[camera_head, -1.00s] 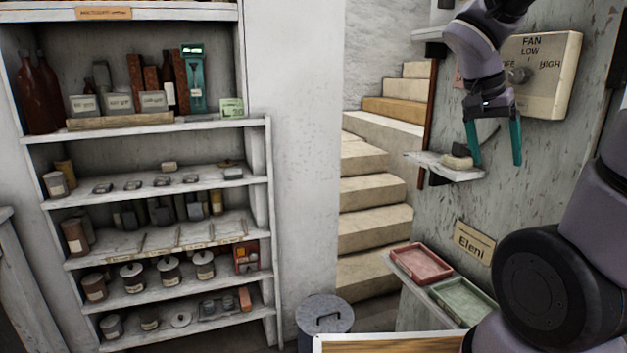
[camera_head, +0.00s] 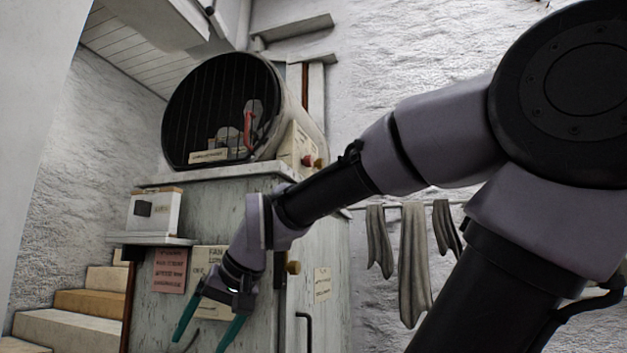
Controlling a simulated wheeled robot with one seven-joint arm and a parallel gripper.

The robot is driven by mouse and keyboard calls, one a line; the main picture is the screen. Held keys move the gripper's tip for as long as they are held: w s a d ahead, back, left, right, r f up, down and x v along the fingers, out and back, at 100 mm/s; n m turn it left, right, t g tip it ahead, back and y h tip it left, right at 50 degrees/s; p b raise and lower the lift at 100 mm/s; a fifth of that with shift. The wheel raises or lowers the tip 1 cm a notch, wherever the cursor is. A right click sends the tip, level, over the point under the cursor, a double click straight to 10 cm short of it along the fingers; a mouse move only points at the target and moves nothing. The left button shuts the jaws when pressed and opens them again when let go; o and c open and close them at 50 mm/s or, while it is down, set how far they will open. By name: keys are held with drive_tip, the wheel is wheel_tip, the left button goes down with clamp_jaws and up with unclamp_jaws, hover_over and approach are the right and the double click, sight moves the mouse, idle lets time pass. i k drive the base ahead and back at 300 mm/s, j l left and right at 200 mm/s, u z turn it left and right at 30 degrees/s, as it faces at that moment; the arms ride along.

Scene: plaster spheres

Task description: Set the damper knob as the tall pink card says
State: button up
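A pink card (camera_head: 170,271) with several lines of dark writing hangs on the front of the grey cabinet, and its writing is too small to read. Right of it is the cream fan panel (camera_head: 207,256), partly hidden behind my gripper. A brass-coloured knob (camera_head: 293,267) sits on the cabinet near its corner. Red knobs (camera_head: 309,160) show on a cream box beside the round barred drum. I cannot tell which of these is the damper knob. My gripper (camera_head: 208,328) is open and empty, its teal fingers apart, in front of the cabinet below the fan panel.
The barred drum (camera_head: 222,112) stands on the cabinet (camera_head: 325,240). A small white box (camera_head: 154,211) sits on a shelf at its left, above stone steps (camera_head: 75,327). Grey cloths (camera_head: 413,262) hang at the right behind my arm. A pale card (camera_head: 322,284) is on the cabinet's side.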

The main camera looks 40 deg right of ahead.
sight(308, 161)
drive_tip(key=l+z, duration=0.1)
drive_tip(key=z, duration=0.9)
drive_tip(key=k+l, duration=0.05)
